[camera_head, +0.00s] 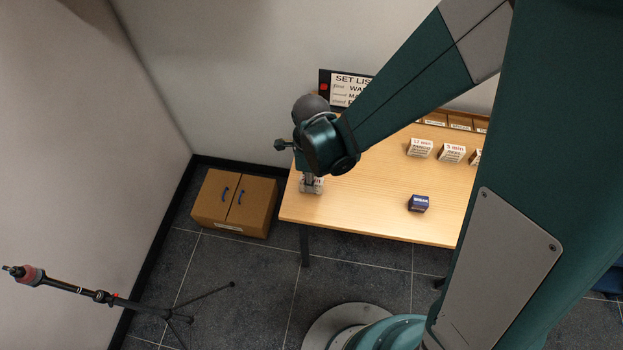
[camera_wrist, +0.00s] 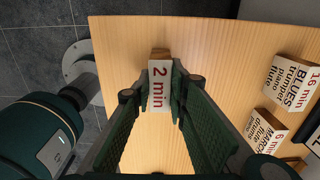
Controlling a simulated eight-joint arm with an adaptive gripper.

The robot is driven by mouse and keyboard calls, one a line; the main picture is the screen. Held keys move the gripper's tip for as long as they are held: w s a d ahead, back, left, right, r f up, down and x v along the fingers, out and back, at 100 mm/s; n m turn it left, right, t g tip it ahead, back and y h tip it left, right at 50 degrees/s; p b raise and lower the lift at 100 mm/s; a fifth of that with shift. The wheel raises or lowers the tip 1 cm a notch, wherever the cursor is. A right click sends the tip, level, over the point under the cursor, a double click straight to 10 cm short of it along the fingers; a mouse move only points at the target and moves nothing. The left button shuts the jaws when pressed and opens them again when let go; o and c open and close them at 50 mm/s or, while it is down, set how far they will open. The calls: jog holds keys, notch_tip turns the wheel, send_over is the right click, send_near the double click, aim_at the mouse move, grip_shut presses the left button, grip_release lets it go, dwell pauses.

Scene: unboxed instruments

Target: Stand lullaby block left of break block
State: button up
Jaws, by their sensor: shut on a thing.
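My gripper (camera_head: 311,176) is at the left end of the table, shut on a small pale block (camera_head: 312,186). In the wrist view the gripper (camera_wrist: 160,92) has a finger on each side of this block (camera_wrist: 158,84). Its white face reads "2 min" in red. Its title cannot be read, so I cannot confirm it is the lullaby block. It is at or just above the tabletop; I cannot tell which. A dark blue block (camera_head: 418,203), whose lettering looks like "BREAK", stands near the front edge, to the right of the gripper.
The table (camera_head: 370,215) is clear between the held block and the blue one. White-labelled blocks (camera_head: 420,148) (camera_head: 453,153) stand further back; the wrist view shows a BLUES block (camera_wrist: 291,84) and a MARCH block (camera_wrist: 265,131). A set list board (camera_head: 349,88) stands at the back.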

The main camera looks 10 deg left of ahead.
jog(key=shift+f, duration=0.2)
jog(key=o, duration=0.9)
jog(key=shift+r, duration=0.15)
jog(key=shift+r+p, duration=1.2)
jog(key=shift+r, duration=4.85)
jog(key=w+d+r+n+t+y, duration=0.1)
jog(key=d+r+n+t, duration=0.1)
jog(key=d+r+n, duration=0.35)
jog(key=w+d+r+n+t, duration=0.1)
jog(key=d+r+n, duration=0.2)
jog(key=d+r, duration=0.6)
jog(key=s+d+r+n+t, duration=0.1)
jog(key=s+d+n, duration=0.1)
jog(key=d, duration=0.3)
jog(key=s+d+r+n+t, duration=0.1)
jog(key=s+d+r+n, duration=0.1)
jog(key=d+n, duration=0.2)
jog(key=s+d+r+n+t+h, duration=0.1)
jog(key=s+d+n+t, duration=0.1)
jog(key=d, duration=0.6)
jog(key=shift+s+r+n, duration=0.1)
jog(key=shift+r+n, duration=0.3)
jog(key=shift+n, duration=0.35)
